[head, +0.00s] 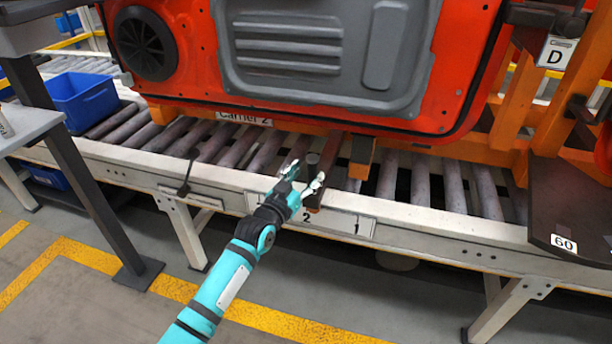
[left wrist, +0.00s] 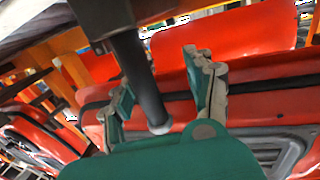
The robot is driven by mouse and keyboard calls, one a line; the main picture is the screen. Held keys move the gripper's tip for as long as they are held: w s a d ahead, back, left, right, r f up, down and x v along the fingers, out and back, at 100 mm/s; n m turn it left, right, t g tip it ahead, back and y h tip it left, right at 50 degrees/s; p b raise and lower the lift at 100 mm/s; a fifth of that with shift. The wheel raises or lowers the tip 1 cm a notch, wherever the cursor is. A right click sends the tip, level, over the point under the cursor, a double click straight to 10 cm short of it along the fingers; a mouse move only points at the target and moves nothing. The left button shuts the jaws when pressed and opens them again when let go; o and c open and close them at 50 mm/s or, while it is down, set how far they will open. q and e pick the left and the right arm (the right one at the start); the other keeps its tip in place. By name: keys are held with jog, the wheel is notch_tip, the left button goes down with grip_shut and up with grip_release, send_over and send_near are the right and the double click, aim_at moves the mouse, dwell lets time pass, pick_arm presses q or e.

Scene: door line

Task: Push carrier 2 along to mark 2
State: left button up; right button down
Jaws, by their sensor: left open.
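Carrier 2 (head: 244,117) is an orange frame on the roller conveyor, bearing a red door panel (head: 200,60) with a grey inner plate. A white plate with mark 2 (head: 307,217) and a 1 farther right is on the conveyor's front rail. My left gripper (head: 305,178) is open above that rail, close to mark 2 in the picture. In the left wrist view, a dark round post (left wrist: 143,80) shows between the open fingers (left wrist: 160,95); I cannot tell whether they touch it. My right gripper is not in view.
A blue bin (head: 82,100) is at the conveyor's left end. A grey table (head: 25,128) stands at the left edge. At right, an orange frame has a D sign (head: 556,53), and a dark plate (head: 568,205) marked 60 hangs over the front rail. Rollers right of the carrier's label show bare.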

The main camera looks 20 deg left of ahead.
pick_arm(q)
jog(key=shift+a+r, duration=0.2)
jog(key=shift+a, duration=0.35)
jog(key=v, duration=1.2)
jog(key=shift+d+f, duration=0.2)
jog(key=shift+d, duration=0.2)
